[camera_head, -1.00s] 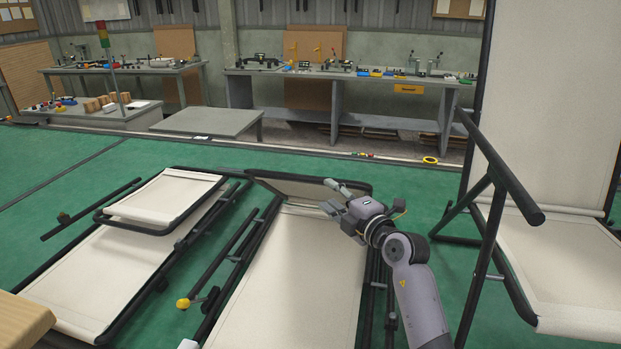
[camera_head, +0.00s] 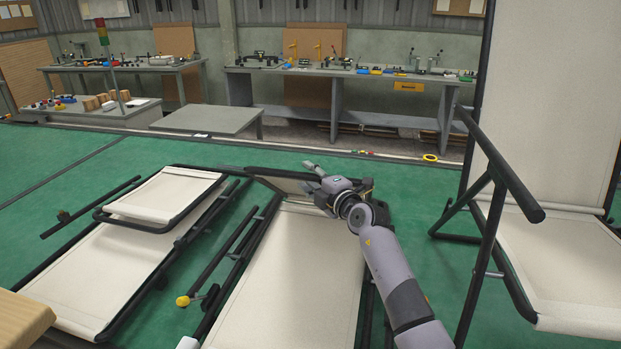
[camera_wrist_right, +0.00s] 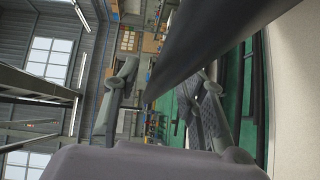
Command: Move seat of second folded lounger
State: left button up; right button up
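A folded lounger with cream fabric (camera_head: 285,270) and a dark tube frame lies in the middle of the green floor. Its small far panel (camera_head: 285,185) is partly hidden behind my right gripper (camera_head: 309,176). The right gripper is at that far end with its fingers apart. In the right wrist view, a thick dark tube (camera_wrist_right: 215,45) runs between the spread fingers (camera_wrist_right: 160,95); I cannot tell whether they touch it. Another folded lounger (camera_head: 85,275) lies to the left, with its seat panel (camera_head: 165,195) raised a little.
An upright lounger (camera_head: 570,265) with dark legs stands close on the right. A dark tube with a yellow knob (camera_head: 183,301) lies between the folded loungers. A wooden edge (camera_head: 22,318) is at the lower left. Workbenches (camera_head: 340,75) line the back. Green floor is free beyond the loungers.

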jog(key=shift+c, duration=0.5)
grip_shut()
jog(key=shift+f, duration=0.1)
